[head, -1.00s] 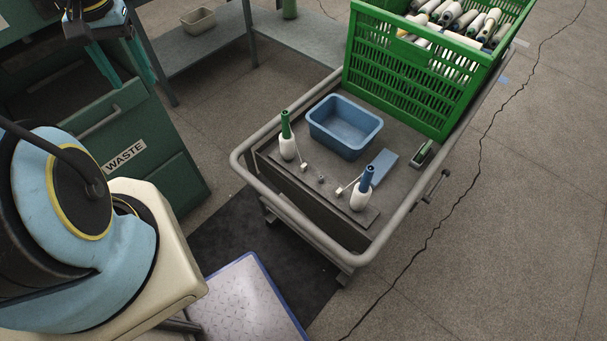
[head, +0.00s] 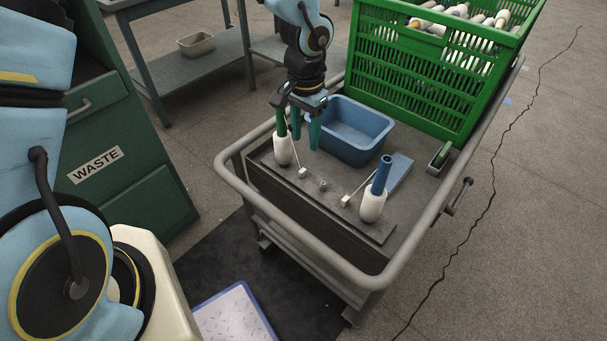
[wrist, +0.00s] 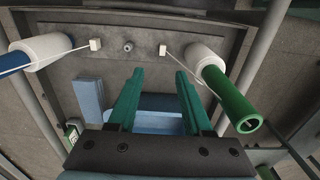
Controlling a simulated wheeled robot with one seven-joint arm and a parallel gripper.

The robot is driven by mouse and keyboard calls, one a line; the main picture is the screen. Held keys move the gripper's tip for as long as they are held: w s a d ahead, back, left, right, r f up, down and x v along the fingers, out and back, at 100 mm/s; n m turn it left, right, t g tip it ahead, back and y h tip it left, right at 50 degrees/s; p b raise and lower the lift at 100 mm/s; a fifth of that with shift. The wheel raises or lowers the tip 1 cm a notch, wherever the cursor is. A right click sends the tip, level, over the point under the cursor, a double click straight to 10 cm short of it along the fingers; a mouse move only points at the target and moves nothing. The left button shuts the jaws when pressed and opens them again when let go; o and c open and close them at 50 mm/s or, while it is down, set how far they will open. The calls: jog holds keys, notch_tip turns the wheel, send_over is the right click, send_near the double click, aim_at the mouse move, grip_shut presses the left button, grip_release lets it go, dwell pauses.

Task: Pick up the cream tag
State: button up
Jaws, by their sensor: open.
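Two small pale tags lie on the cart's dark board, each at the end of a thread from a cone. One tag (head: 302,172) is by the white cone with the green tube (head: 283,148). The other tag (head: 346,201) is by the white cone with the blue tube (head: 373,204). I cannot tell their shades apart. In the wrist view they are the green-side tag (wrist: 163,50) and the blue-side tag (wrist: 95,44). My gripper (head: 305,138) is open and empty, pointing down above the board near the green-tube cone. Its green fingers (wrist: 160,75) show apart in the wrist view.
A blue bin (head: 350,128) stands behind the board, close to my gripper. A small knob (head: 323,185) sits between the tags. A blue block (head: 398,172) lies at right. A green crate of cones (head: 425,75) stands at the back. A grey rail (head: 300,262) rings the cart.

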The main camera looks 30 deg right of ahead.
send_over(302, 170)
jog(key=f, duration=0.4)
jog(key=shift+s+d+f, duration=0.2)
jog(key=shift+d+f, duration=0.1)
jog(key=shift+f, duration=0.1)
jog(key=shift+w+a+f, duration=0.1)
jog(key=shift+a+f, duration=0.05)
jog(key=shift+f, duration=1.25)
jog(key=shift+a+f, duration=0.15)
jog(key=shift+f, duration=1.2)
grip_shut()
